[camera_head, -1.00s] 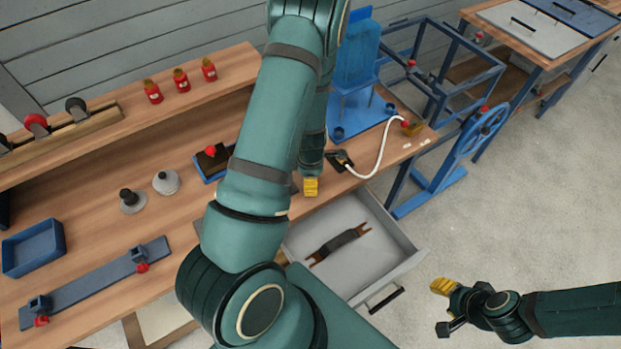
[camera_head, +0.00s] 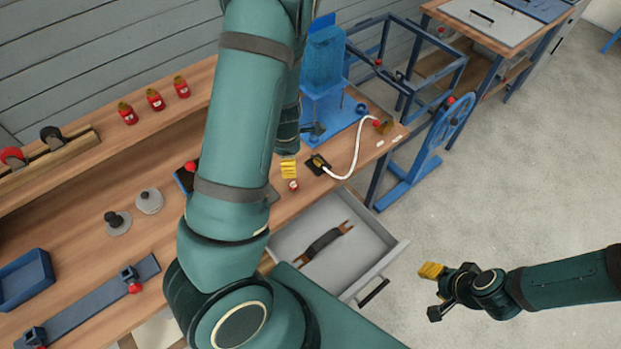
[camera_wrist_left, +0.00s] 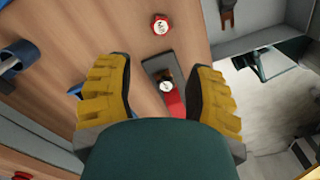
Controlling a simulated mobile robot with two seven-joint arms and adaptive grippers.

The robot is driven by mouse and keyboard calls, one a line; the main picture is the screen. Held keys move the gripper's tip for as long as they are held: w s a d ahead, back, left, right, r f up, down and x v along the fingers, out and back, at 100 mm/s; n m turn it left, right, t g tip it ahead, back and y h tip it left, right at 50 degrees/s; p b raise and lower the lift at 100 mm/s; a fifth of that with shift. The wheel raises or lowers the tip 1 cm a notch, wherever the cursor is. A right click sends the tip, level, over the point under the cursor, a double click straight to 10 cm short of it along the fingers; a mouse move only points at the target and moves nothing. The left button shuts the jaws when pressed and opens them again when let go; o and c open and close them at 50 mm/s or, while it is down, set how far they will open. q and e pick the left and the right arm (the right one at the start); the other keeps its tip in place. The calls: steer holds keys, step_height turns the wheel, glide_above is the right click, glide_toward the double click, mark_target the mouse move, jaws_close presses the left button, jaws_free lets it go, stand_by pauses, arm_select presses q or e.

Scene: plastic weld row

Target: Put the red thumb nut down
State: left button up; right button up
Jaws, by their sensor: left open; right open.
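A small red round piece with a pale marked top, which I take for the red thumb nut (camera_head: 293,185), sits on the wooden bench near its front edge. It also shows in the left wrist view (camera_wrist_left: 160,26), on bare wood beyond my fingers. My left gripper (camera_head: 288,169) is just behind and above it, apart from it. In the left wrist view its yellow fingers (camera_wrist_left: 160,95) are spread with nothing held between them. My right gripper (camera_head: 432,270) is open and empty over the floor, right of the drawer.
The open drawer (camera_head: 392,250) holds a dark strap-like tool. A blue press-like fixture (camera_head: 325,100) stands behind. My left arm hides part of the bench.

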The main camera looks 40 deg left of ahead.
arm_select(q)
steer(key=s+d+f+m+t+h, duration=0.1)
steer(key=s+d+f+m+h, duration=0.1)
steer(key=d+m, duration=1)
steer(key=s+d+f+m+t+h, duration=0.1)
steer(key=d+f+m, duration=0.3)
steer(key=d+m, duration=0.8)
steer(key=shift+s+d+f+h, duration=0.2)
steer(key=shift+s+d+h, duration=0.25)
steer(key=shift+s, duration=0.1)
